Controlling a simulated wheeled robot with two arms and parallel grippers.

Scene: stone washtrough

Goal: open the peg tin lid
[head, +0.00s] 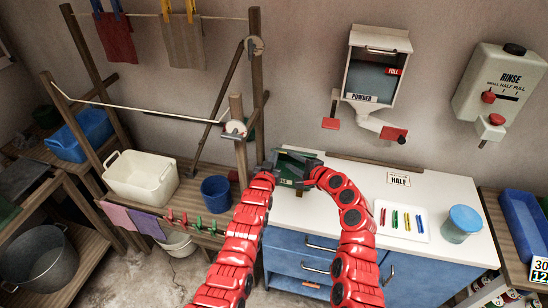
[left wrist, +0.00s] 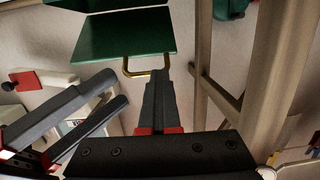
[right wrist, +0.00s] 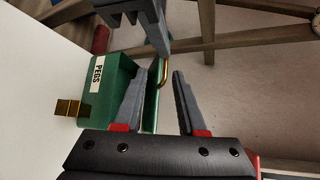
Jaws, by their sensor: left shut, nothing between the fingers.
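The green peg tin (head: 292,182) stands at the counter's left end, partly hidden by my grippers. In the right wrist view its body (right wrist: 112,82) carries a PEGS label (right wrist: 97,72) and a brass clasp (right wrist: 70,107). The green lid (left wrist: 125,38) shows in the left wrist view with a brass loop handle (left wrist: 138,70) on its edge. How far the lid is raised I cannot tell. My left gripper (left wrist: 158,75) is shut and empty, close to the handle. My right gripper (right wrist: 157,72) is open; a green edge and the handle appear between its fingers, contact unclear.
A powder dispenser (head: 377,70) hangs above. A wooden post (head: 239,150) and blue bucket (head: 216,194) stand left.

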